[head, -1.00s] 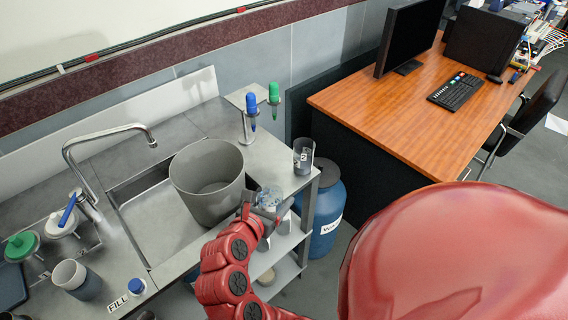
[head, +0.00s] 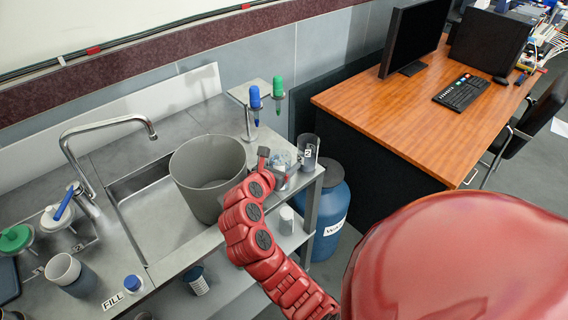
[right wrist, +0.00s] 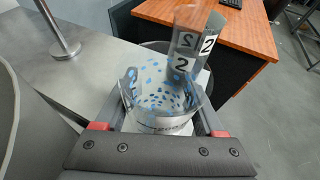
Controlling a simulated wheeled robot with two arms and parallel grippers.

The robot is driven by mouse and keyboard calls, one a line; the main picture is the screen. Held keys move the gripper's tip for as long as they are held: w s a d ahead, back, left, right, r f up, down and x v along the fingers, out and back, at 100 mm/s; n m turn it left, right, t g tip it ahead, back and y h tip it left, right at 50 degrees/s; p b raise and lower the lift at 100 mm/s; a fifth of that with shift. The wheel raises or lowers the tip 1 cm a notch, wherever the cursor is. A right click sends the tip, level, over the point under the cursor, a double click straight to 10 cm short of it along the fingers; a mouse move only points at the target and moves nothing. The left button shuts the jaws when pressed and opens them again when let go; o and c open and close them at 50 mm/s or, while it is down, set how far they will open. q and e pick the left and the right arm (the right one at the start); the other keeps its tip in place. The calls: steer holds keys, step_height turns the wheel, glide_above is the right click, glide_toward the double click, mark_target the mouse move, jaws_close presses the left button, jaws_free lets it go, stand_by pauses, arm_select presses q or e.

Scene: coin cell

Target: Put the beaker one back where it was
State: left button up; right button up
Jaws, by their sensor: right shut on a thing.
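My right gripper (head: 276,168) is shut on a clear beaker with blue specks (head: 284,160). In the right wrist view, the beaker (right wrist: 160,100) sits upright between the two fingers (right wrist: 160,130), with a printed scale on its side. It is at the counter's right end, beside the clear container marked 2 (head: 308,152). That container also shows just behind the beaker in the right wrist view (right wrist: 188,50). I cannot tell whether the beaker's base touches the counter. My left gripper is not in view.
A large grey bucket (head: 207,178) stands left of the gripper, by the sink. A stand with blue and green pipettes (head: 250,125) is behind. A blue drum (head: 330,205) stands on the floor below the counter's right end. The desk (head: 410,105) is farther right.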

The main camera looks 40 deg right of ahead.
steer(key=shift+f, duration=0.1)
steer(key=o, duration=1.4)
steer(key=shift+a, duration=0.2)
steer(key=v, duration=0.5)
steer(key=p+v, duration=0.1)
steer(key=v, duration=0.5)
steer(key=shift+s+a+r+p, duration=0.25)
steer(key=shift+r+p, duration=0.1)
